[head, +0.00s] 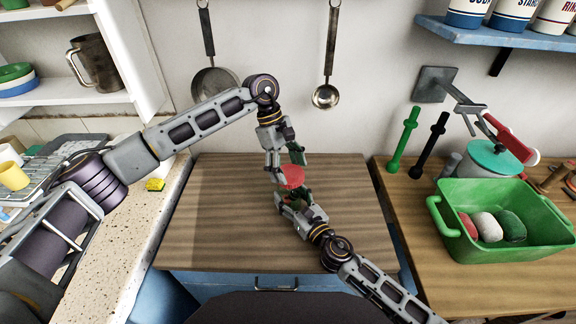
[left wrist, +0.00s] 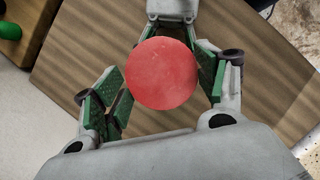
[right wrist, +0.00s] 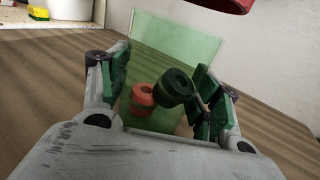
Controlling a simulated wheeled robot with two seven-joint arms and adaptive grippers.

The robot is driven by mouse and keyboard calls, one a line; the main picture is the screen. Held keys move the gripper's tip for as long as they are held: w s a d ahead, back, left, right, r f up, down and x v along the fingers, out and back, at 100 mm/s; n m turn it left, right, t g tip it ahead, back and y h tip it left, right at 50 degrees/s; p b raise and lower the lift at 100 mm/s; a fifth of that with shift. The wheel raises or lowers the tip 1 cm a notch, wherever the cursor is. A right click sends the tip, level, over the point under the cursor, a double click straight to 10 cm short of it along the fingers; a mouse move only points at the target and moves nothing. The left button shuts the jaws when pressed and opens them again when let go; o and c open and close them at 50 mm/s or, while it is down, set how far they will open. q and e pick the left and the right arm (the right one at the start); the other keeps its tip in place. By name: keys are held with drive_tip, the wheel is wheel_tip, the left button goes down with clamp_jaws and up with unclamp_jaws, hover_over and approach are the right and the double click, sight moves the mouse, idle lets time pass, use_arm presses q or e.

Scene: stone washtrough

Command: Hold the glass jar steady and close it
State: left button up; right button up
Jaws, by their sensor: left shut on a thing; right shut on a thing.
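The glass jar (right wrist: 150,62) is clear greenish glass and looks tilted in the right wrist view. It stands between the fingers of my right gripper (head: 294,198), which is shut on it. A red spool-like piece (right wrist: 142,97) and a dark green one (right wrist: 176,86) show through the glass. The round red lid (head: 291,177) is held by my left gripper (head: 286,163), above the right one; its flat top shows in the left wrist view (left wrist: 160,74). In the right wrist view the lid's edge (right wrist: 232,4) is above and right of the jar's rim, apart from it.
The wooden worktop (head: 220,225) is clear around my grippers. On the right are a green tub (head: 480,245) holding several stones or soaps and a teal-topped can (head: 495,158). A ladle (head: 326,95) hangs on the back wall. A yellow sponge (head: 155,184) lies left.

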sight(292, 171)
use_arm(q)
drive_tip(key=shift+f, duration=0.15)
idle(0.3)
drive_tip(key=shift+f, duration=0.75)
drive_tip(key=shift+f, duration=0.55)
idle(0.7)
use_arm(e)
clamp_jaws()
use_arm(q)
drive_tip(key=m, duration=0.2)
drive_tip(key=m+g+y, duration=0.1)
drive_tip(key=m, duration=0.1)
drive_tip(key=shift+w+d+m+y, duration=0.15)
drive_tip(key=shift+m+y, duration=0.15)
drive_tip(key=shift+m, duration=0.1)
drive_tip(key=m, duration=0.2)
drive_tip(key=m+y, duration=0.1)
drive_tip(key=m, duration=0.1)
drive_tip(key=shift+d+m+g+y, duration=0.15)
drive_tip(key=shift+m+g+y, duration=0.15)
drive_tip(key=shift+m, duration=0.1)
drive_tip(key=m+y, duration=0.2)
drive_tip(key=m, duration=0.3)
drive_tip(key=shift+d, duration=0.15)
drive_tip(key=m+y, duration=0.1)
drive_tip(key=m, duration=0.1)
drive_tip(key=m+t, duration=0.1)
drive_tip(key=m, duration=0.2)
drive_tip(key=shift+y, duration=0.4)
